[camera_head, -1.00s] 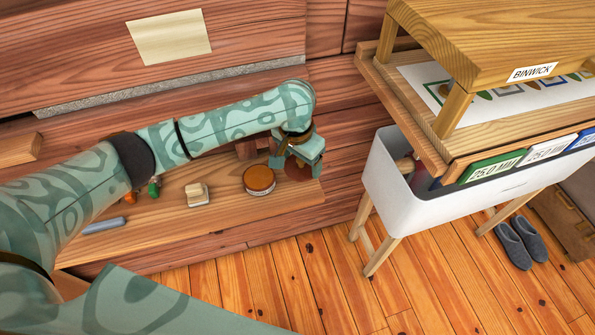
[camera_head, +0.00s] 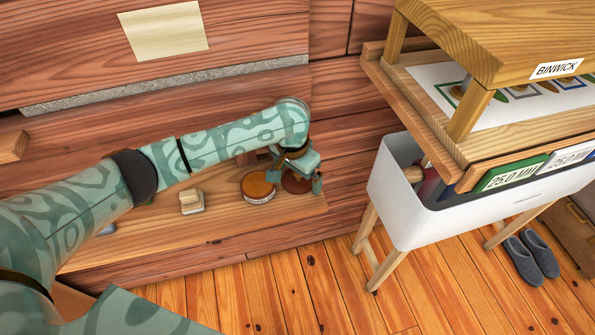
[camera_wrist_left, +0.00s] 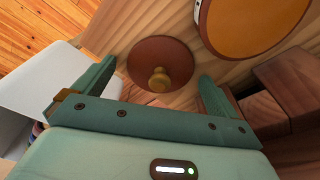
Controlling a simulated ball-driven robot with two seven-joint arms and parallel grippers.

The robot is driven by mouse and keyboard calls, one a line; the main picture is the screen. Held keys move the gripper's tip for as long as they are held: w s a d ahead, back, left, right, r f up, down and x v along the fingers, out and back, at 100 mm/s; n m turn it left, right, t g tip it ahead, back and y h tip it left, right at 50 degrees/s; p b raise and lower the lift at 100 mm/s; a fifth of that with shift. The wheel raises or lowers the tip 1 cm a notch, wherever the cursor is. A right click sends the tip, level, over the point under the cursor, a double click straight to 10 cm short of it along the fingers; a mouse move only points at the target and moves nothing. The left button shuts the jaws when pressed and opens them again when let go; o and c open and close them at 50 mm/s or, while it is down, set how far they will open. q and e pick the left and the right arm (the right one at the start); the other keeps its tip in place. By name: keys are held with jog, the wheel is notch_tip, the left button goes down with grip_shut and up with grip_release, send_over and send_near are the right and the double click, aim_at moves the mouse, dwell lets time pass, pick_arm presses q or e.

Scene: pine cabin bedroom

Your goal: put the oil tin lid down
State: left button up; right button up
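The oil tin lid is a reddish-brown disc (camera_head: 296,184) with a small tan knob, flat on the wooden shelf. In the left wrist view the lid (camera_wrist_left: 150,52) shows between and beyond my fingertips, with its knob facing the camera. My left gripper (camera_head: 304,183) is over the lid. In the left wrist view its two fingers (camera_wrist_left: 157,75) are wide apart, with nothing gripped and a gap on either side of the knob. A round, open-looking tin with an orange-brown top (camera_head: 258,185) stands just left of the lid. My right gripper is not in view.
A pale block (camera_head: 191,202) sits on the shelf (camera_head: 225,225) further left. A white bin (camera_head: 420,215) on wooden legs stands to the right, beneath a raised wooden rack labelled BINWICK (camera_head: 470,40). Grey slippers (camera_head: 531,257) lie on the floor.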

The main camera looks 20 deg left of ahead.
aim_at(294, 183)
pick_arm(q)
jog(key=shift+r, duration=0.4)
notch_tip(294, 183, up, 11)
jog(key=s+p, duration=0.1)
jog(key=p, duration=0.5)
jog(key=shift+s+a+r+p, duration=0.2)
jog(key=shift+a+p, duration=0.05)
jog(key=shift+p, duration=0.1)
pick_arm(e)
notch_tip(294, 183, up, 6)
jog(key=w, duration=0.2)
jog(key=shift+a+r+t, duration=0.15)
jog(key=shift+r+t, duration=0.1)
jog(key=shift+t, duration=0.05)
